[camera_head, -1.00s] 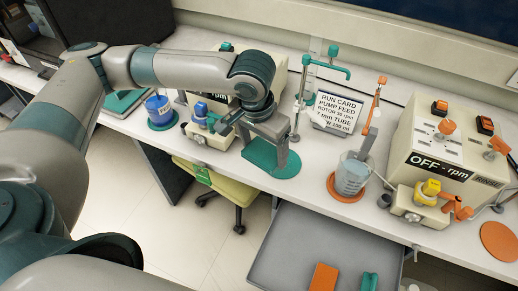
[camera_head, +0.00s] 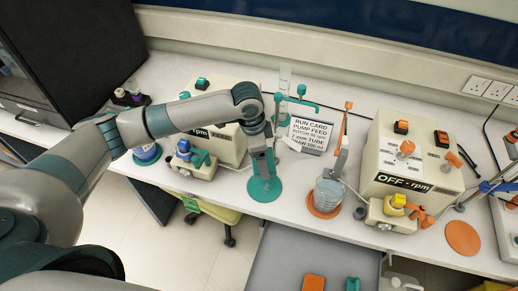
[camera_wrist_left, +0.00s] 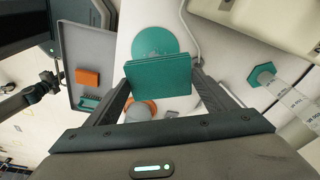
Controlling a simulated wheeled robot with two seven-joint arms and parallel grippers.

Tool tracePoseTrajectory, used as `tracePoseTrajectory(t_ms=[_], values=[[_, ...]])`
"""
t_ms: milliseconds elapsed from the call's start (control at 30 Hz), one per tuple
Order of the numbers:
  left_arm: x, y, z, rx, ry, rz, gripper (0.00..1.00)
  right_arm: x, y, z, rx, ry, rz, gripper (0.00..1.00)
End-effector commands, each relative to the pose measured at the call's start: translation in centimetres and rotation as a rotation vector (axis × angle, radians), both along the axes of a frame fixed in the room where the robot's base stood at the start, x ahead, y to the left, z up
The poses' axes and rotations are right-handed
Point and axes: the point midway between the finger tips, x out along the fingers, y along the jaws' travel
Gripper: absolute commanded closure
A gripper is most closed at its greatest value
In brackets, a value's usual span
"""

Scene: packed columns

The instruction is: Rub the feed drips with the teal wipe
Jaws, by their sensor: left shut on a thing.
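The teal wipe (camera_wrist_left: 158,76) looks like a flat, layered teal pad in the left wrist view. My left gripper (camera_wrist_left: 158,82) is shut on it, with a dark finger at each side. In the head view my left gripper (camera_head: 264,168) points down over the round teal mat (camera_head: 265,191) on the bench; the wipe is hard to make out there. The mat also shows behind the wipe in the wrist view (camera_wrist_left: 155,39), partly covered. My right gripper is not in view.
A beaker (camera_head: 327,194) stands on an orange mat to the right. The run card (camera_head: 309,134), teal stand (camera_head: 290,100) and cream pump units (camera_head: 215,140) (camera_head: 412,160) stand around. A grey tray (camera_head: 290,250) below the bench edge holds an orange block (camera_head: 313,282) and a teal item (camera_head: 352,284).

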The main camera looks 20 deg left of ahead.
Motion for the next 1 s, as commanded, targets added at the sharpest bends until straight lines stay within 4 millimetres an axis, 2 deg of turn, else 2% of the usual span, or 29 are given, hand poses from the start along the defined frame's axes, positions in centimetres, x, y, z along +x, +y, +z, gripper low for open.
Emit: tracePoseTrajectory(t_ms=[33,100,400,600,1000], values=[[0.0,-0.1,0.1,-0.001,0.006,-0.046,0.41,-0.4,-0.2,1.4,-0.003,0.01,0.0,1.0],[0.1,0.1,-0.6,0.003,0.006,-0.118,0.41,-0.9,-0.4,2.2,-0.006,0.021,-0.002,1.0],[-0.2,0.8,-3.4,0.008,0.007,-0.362,0.41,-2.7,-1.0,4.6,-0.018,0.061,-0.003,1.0],[-0.4,1.1,-4.4,0.011,0.009,-0.425,0.41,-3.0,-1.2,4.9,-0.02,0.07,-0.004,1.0],[-0.4,1.1,-4.6,0.01,0.008,-0.43,0.41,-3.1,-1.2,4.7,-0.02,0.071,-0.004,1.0]])
